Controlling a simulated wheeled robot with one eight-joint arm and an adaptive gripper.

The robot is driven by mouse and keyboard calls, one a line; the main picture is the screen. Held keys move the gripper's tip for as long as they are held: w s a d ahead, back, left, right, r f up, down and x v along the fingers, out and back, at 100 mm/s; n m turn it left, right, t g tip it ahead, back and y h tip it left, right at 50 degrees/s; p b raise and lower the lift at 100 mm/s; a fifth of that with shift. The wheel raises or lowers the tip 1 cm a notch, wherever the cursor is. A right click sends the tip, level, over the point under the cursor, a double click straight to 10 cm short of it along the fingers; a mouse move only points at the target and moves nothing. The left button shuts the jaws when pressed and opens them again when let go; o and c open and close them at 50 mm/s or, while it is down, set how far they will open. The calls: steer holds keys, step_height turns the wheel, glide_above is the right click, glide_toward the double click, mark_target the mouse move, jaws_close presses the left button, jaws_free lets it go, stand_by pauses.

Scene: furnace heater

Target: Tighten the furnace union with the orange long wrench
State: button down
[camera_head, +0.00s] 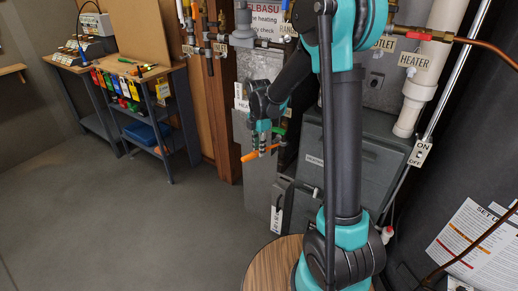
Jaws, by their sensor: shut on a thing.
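My gripper (262,143) points downward in front of the grey furnace, left of my upright arm. It is shut on the orange long wrench (249,157). The wrench's orange handle sticks out to the left and slightly down, in the air. Its other end is hidden or too small to make out. Pipework with fittings and tags (207,45) runs along the wall at the top, above and left of my gripper. I cannot tell which fitting is the furnace union.
The dark grey furnace cabinet (372,168) stands close behind my arm. A red-handled valve (420,36) and copper pipe are at the upper right. The grey floor (130,225) at the lower left is clear.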

steer(key=shift+r, duration=1)
steer(key=shift+s+d+n, duration=0.45)
steer(key=shift+s+n, duration=0.15)
steer(key=shift+s+d+n, duration=0.5)
steer(key=shift+n, duration=0.2)
steer(key=shift+s+d, duration=0.1)
